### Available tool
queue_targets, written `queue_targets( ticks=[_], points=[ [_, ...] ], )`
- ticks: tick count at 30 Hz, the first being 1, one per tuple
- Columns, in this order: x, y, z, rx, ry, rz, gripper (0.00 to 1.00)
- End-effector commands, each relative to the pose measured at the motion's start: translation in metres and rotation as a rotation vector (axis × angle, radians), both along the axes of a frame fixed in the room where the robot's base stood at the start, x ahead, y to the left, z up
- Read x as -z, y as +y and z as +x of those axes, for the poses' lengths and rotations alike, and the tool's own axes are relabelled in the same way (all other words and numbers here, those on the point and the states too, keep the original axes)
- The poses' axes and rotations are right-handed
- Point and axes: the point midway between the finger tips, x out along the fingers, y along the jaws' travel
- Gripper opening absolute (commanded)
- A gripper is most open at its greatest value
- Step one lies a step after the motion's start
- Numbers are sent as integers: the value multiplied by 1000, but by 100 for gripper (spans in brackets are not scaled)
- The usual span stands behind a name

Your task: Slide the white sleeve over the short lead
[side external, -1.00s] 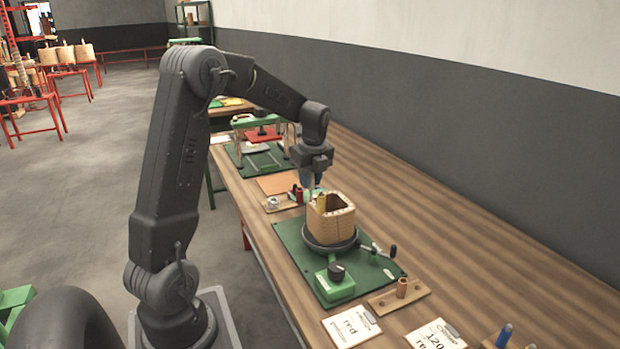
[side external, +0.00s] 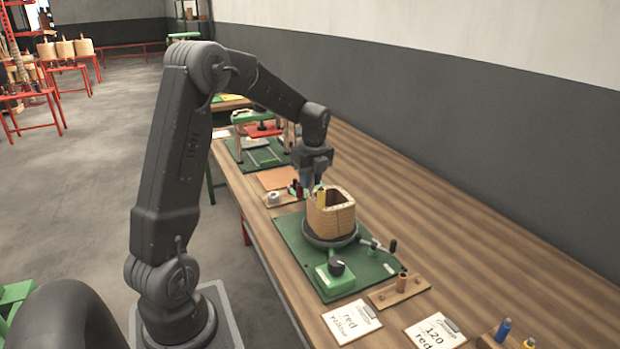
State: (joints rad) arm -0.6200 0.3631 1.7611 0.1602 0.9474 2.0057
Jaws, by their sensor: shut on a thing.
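The tan coil (side external: 335,220) stands upright on a dark round turntable (side external: 330,243) over a green base plate (side external: 295,243). A yellow upright piece (side external: 320,196) shows at the coil's far left edge. My gripper (side external: 312,186) points down just behind that edge, close to the yellow piece. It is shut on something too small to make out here. I cannot pick out the white sleeve or the short lead. The gripper and the coil's wall may hide them.
A green box with a black knob (side external: 336,275) and a black-handled clamp (side external: 388,248) flank the turntable. A wooden block with a copper cylinder (side external: 400,285) and white cards (side external: 352,322) lie in front. Small spools (side external: 273,197) sit behind.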

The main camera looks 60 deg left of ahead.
Motion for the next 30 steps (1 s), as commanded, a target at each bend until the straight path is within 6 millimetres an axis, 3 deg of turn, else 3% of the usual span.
queue_targets(
  ticks=[17,18,27,30],
  points=[
    [10,0,0,0,1,0,0],
    [9,0,0,0,1,0,22],
    [9,0,0,0,1,0,51],
    [9,0,0,0,0,0,51]
  ],
)
